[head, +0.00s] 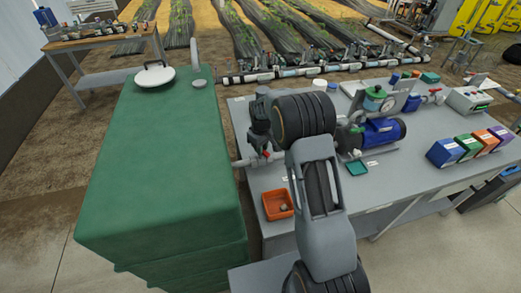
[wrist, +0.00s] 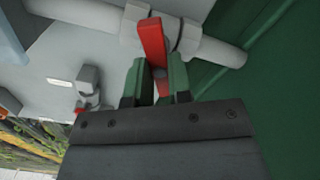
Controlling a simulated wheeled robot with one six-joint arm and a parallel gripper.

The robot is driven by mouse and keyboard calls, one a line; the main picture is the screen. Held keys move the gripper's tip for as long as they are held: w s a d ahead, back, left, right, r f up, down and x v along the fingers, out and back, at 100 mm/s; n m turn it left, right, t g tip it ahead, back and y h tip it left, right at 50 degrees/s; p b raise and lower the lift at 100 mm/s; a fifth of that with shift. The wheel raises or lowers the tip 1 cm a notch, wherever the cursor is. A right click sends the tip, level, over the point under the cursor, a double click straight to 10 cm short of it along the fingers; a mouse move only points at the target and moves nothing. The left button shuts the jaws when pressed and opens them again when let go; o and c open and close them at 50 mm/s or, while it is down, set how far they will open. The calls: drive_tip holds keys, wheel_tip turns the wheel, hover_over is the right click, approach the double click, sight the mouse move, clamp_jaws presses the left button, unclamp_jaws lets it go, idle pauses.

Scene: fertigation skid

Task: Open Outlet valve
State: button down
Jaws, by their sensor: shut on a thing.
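The valve's red lever (wrist: 152,42) stands between the two green-padded fingers of my gripper (wrist: 159,78) in the wrist view, and the gripper is shut on it. The lever lies roughly crosswise to the pale pipe (wrist: 218,48) with its grey valve body. In the head view a bit of red handle (head: 266,154) shows on the pipe between the green tank and the grey bench. My gripper (head: 259,146) is just above it, partly hidden by my own arm. No label naming this valve is readable.
The large green tank (head: 150,190) stands close on the left. The grey bench (head: 400,160) holds an orange tray (head: 277,204), a blue pump (head: 383,132) and several coloured boxes. Another red-handled valve (wrist: 84,98) shows in the wrist view.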

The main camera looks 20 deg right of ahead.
drive_tip(key=n+b, duration=0.2)
drive_tip(key=n, duration=0.4)
drive_tip(key=n+b, duration=0.1)
drive_tip(key=n, duration=0.5)
drive_tip(key=shift+n, duration=0.3)
idle(0.4)
drive_tip(key=c, duration=1)
unclamp_jaws()
drive_tip(key=shift+c, duration=0.2)
wheel_tip(320, 180, up, 14)
drive_tip(key=shift+b, duration=0.3)
drive_tip(key=shift+f, duration=0.1)
